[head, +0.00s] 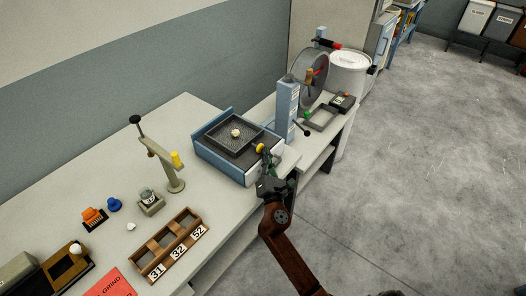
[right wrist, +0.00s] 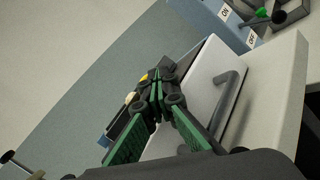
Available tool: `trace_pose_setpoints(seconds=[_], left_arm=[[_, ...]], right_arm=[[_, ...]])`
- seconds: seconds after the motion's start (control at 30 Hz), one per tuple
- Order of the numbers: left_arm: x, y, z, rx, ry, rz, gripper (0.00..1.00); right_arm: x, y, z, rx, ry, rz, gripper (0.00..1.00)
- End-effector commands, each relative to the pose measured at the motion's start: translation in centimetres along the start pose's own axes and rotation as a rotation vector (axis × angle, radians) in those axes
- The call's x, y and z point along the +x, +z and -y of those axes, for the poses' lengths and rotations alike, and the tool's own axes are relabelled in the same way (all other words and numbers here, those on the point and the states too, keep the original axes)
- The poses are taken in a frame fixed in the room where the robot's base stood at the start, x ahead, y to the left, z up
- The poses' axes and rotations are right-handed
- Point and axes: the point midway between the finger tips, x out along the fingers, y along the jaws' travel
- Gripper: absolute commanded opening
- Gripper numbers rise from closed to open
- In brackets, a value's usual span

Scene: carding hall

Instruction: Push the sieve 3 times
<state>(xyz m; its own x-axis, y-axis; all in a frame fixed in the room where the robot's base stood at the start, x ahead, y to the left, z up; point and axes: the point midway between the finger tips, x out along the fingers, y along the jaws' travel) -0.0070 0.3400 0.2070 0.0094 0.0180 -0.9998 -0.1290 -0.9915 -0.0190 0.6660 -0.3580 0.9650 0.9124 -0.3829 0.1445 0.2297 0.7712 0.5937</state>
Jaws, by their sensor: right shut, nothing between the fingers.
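The sieve (head: 222,141) is a dark square tray set in a blue-sided frame (head: 209,153) on the bench. A small pale round piece (head: 236,133) lies in it. A yellow knob (head: 260,147) sticks out at its right side. My right gripper (head: 267,162) is shut and empty, with its tips close to the knob; I cannot tell whether they touch. In the right wrist view the closed fingers (right wrist: 159,84) hide most of the sieve, and a bit of the yellow knob (right wrist: 143,78) shows behind them. My left gripper is not in view.
A blue column (head: 287,106) with a lever stands just right of the sieve, near my gripper. A grey post stand (head: 163,166) and a wooden numbered rack (head: 174,243) are on the bench's left part. A drum (head: 311,84) stands at the back. Open floor lies right.

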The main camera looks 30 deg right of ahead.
Motion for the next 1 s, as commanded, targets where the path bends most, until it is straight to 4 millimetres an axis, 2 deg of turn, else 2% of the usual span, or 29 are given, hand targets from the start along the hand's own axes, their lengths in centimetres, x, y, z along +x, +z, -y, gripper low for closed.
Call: trace_pose_setpoints(seconds=[1.0], left_arm=[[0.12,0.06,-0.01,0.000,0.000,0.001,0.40]], right_arm=[[0.82,-0.69,-0.64,0.001,0.001,-0.002,0.00]])
